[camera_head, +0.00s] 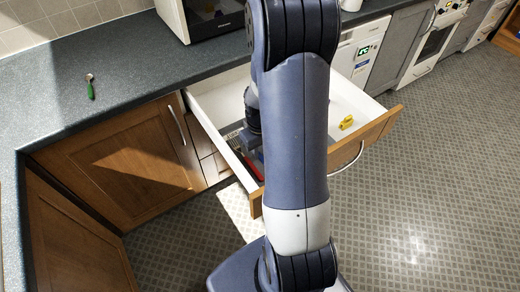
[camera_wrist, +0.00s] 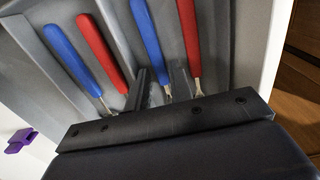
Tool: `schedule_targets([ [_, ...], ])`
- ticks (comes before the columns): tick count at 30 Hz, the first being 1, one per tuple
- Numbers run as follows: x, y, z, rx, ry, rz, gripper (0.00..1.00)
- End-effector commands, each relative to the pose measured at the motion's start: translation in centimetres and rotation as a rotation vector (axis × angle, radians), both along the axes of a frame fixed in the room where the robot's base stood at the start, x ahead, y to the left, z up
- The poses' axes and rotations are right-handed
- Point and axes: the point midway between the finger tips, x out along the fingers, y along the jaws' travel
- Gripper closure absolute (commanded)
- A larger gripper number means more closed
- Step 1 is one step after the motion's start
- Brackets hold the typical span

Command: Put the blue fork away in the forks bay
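In the wrist view my gripper (camera_wrist: 162,84) is down over a grey cutlery tray (camera_wrist: 45,100). Its two dark fingers stand apart, one on each side of a blue-handled piece (camera_wrist: 147,35). Across a divider to the left lie another blue-handled piece (camera_wrist: 70,55) and a red-handled one (camera_wrist: 101,48). In the head view my arm hides most of the tray.
The tray is in an open drawer (camera_head: 375,125). A yellow object (camera_head: 346,122) lies in the drawer's right part. A purple object (camera_wrist: 20,140) lies outside the tray in the wrist view. A green-handled utensil (camera_head: 90,88) lies on the counter (camera_head: 125,62), near a microwave (camera_head: 208,15).

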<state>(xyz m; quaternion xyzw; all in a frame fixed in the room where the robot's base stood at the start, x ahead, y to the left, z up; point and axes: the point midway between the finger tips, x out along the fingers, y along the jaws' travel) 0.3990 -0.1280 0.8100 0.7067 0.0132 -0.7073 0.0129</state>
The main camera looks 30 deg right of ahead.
Motion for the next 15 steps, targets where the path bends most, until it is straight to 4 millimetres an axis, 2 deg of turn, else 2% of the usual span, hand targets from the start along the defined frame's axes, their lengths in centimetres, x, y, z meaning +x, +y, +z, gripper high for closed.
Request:
schedule_targets([
  [12,0.1,-0.1,8.6,-0.003,-0.007,0.000,0.79],
  [15,0.1,0.0,10.1,-0.002,-0.005,0.000,0.79],
])
